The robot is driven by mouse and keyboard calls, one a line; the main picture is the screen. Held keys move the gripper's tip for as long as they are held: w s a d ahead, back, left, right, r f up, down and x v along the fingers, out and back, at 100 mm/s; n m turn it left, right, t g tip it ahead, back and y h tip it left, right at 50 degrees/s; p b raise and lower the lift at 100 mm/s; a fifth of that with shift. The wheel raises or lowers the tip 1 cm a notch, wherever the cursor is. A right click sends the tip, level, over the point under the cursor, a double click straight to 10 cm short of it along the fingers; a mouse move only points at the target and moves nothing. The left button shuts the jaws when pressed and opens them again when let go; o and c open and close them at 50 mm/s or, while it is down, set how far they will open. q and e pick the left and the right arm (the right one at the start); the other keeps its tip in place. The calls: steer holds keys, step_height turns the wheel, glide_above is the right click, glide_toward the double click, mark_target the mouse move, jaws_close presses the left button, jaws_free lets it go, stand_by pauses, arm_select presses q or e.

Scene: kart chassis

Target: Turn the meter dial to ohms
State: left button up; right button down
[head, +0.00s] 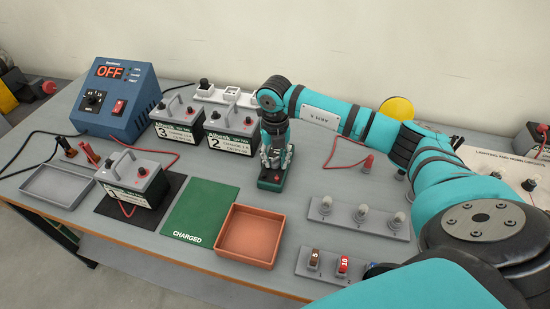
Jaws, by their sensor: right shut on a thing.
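The meter (270,185) is a small dark green box with a red part on its near face, lying on the grey bench right of the green mat. My right gripper (277,167) points straight down onto the top of the meter, shut on its dial. The fingers hide the dial and most of the meter's face, so the dial's setting cannot be read. A red probe (368,163) on a red lead stands to the right of the meter. My left gripper is not in view.
A blue charger (118,105) reading OFF stands at the back left, with several batteries (229,140) near it. An orange tray (249,237) and the green CHARGED mat (200,211) lie in front. A bulb rack (360,217) and a fuse rack (330,266) are to the right.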

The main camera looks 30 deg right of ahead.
mark_target(275, 159)
steer(key=c, duration=1)
jaws_free()
step_height(275, 159, up, 12)
steer(key=shift+r, duration=0.1)
